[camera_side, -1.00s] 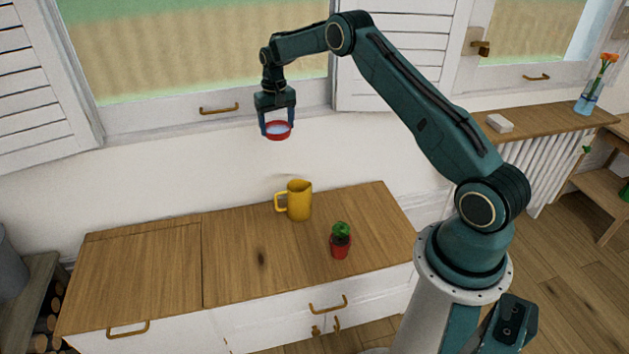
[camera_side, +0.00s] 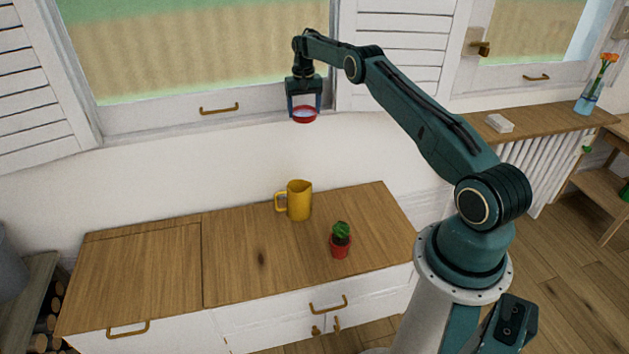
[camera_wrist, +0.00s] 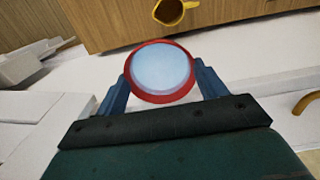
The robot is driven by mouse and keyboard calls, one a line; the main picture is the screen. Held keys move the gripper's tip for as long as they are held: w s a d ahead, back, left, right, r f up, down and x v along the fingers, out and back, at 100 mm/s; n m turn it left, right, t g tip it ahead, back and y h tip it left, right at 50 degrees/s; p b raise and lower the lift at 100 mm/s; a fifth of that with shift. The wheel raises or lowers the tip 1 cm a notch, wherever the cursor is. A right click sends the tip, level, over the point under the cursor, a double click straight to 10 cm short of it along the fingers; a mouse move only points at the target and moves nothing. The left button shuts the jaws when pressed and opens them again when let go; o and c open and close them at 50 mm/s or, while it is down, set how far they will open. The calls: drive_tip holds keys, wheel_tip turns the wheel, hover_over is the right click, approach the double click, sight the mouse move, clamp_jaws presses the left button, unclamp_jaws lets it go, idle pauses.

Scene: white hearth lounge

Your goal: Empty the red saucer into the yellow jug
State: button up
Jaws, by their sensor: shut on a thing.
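My gripper (camera_side: 304,108) is shut on the red saucer (camera_side: 305,120) and holds it high above the cabinet top. The saucer looks about level. In the wrist view the red saucer (camera_wrist: 132,86) sits between the two blue fingers, and pale blue contents (camera_wrist: 162,68) fill its inside. The yellow jug (camera_side: 300,203) stands upright on the wooden top, well below the saucer, with its handle to the left. It also shows at the top of the wrist view (camera_wrist: 170,12), partly cut off. What is inside the jug cannot be seen.
A small potted plant in a red pot (camera_side: 340,246) stands to the right of and in front of the jug. The left of the wooden cabinet top (camera_side: 140,270) is clear. The window and its white shutter (camera_side: 395,60) are behind my arm.

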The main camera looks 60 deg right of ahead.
drive_tip(key=shift+w+a+f+h, duration=0.1)
drive_tip(key=shift+a+h, duration=0.05)
drive_tip(key=shift+h, duration=0.15)
drive_tip(key=shift+a+f+t+h, duration=0.15)
drive_tip(key=shift+f+h, duration=0.2)
drive_tip(key=shift+h, duration=0.45)
drive_tip(key=shift+a+f+t+h, duration=0.15)
drive_tip(key=shift+f+h, duration=0.15)
drive_tip(key=shift+h, duration=0.8)
drive_tip(key=shift+f, duration=2.15)
drive_tip(key=shift+f, duration=0.15)
wheel_tip(320, 180, down, 14)
drive_tip(key=h, duration=0.1)
drive_tip(key=shift+a+f, duration=0.15)
drive_tip(key=shift+f, duration=0.1)
drive_tip(key=shift+s+a+r+t+h, duration=0.15)
drive_tip(key=shift+a+h, duration=0.1)
drive_tip(key=shift+h, duration=0.55)
drive_tip(key=shift+s+a+r+t+h, duration=0.1)
drive_tip(key=shift+a+h, duration=0.1)
drive_tip(key=shift+h, duration=0.6)
drive_tip(key=shift+s+a+r+t+h, duration=0.15)
drive_tip(key=shift+a+h, duration=0.1)
drive_tip(key=shift+h, duration=0.55)
